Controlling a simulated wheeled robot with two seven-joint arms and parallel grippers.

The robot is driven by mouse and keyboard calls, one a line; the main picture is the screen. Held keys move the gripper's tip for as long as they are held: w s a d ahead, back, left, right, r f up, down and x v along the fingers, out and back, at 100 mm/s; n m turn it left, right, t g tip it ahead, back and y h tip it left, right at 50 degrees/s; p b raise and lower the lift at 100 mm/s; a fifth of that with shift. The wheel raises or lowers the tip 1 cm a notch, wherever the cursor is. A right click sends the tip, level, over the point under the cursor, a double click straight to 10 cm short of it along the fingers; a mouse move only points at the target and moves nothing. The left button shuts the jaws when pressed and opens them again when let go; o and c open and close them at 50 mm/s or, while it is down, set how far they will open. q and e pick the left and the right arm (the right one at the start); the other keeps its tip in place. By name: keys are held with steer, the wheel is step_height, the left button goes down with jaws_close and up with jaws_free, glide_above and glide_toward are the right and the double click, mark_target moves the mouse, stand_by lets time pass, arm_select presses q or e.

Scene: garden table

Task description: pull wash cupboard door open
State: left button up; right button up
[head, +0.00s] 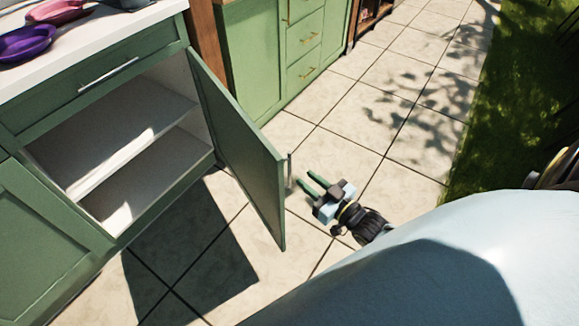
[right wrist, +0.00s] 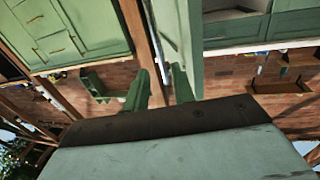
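The green wash cupboard door (head: 240,150) stands wide open, swung out from the cupboard (head: 60,215) on its right-hand hinge side. Its upright silver handle (head: 289,170) is near the free edge, on the outer face. My right gripper (head: 305,178) is just right of the handle, fingers pointing at it, apart from it in the head view. In the right wrist view the two green fingers (right wrist: 160,85) have a gap between them, with the door (right wrist: 182,40) and handle ahead. My left gripper is not in view.
The cupboard inside is empty, with one shelf (head: 130,130). A purple bowl (head: 25,43) sits on the white countertop (head: 110,30). A green drawer cabinet (head: 275,45) stands behind the door. Paved floor (head: 370,110) lies clear to the right, bordered by grass (head: 520,120).

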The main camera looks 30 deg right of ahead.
steer(key=b, duration=0.2)
glide_above(290, 184)
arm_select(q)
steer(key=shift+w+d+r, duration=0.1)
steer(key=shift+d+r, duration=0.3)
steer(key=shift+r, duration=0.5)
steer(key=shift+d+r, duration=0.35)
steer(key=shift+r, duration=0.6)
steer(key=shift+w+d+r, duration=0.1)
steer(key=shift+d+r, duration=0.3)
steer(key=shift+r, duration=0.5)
arm_select(e)
steer(key=shift+w+d, duration=0.1)
steer(key=shift+w, duration=0.2)
jaws_close()
